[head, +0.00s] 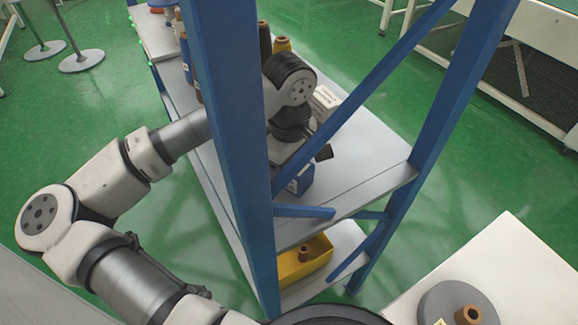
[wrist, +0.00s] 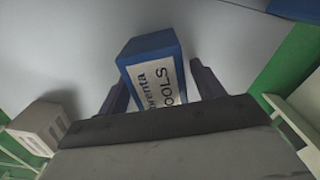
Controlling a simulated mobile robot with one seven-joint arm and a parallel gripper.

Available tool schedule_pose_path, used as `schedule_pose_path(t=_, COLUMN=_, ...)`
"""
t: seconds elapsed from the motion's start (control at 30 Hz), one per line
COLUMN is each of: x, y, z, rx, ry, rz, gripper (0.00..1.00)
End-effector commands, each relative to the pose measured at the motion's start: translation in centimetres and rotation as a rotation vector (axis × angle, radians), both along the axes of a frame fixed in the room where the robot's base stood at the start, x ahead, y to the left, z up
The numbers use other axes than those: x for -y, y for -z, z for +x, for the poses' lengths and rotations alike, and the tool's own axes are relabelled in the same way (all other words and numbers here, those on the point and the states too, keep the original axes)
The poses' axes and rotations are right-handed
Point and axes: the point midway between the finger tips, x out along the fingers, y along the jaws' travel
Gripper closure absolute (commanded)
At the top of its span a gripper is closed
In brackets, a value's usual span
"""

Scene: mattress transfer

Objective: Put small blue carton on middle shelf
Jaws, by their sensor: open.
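The small blue carton (head: 303,183) has a white label and rests on the grey shelf board (head: 365,165) of the blue-framed rack. In the wrist view the carton (wrist: 152,75) stands between the two dark fingers of my gripper (wrist: 158,76), with lettering on its label. The fingers are open, one on each side of it. A small gap seems to show on the right side; contact on the left is hard to tell. In the head view my gripper (head: 300,165) is partly hidden by a blue brace and its fingertips are not clear.
A blue upright (head: 225,130) and a diagonal brace (head: 370,85) stand close to my arm. A whitish box (head: 325,102) and several bottles stand farther back on the board. A lower shelf holds a yellow bin (head: 305,262). Bare board lies right of the carton.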

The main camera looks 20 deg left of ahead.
Motion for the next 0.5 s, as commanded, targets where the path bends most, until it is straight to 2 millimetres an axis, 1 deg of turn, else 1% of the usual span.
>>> schedule_pose_path(t=0.17, x=0.0, y=-3.3, z=0.1, rx=0.003, ry=-0.001, rz=0.003, gripper=0.33)
schedule_pose_path(t=0.4, x=0.0, y=-8.6, z=0.1, rx=0.002, ry=-0.001, rz=0.001, gripper=0.33)
schedule_pose_path(t=0.5, x=0.0, y=-10.2, z=0.1, rx=0.001, ry=-0.001, rz=0.002, gripper=0.33)
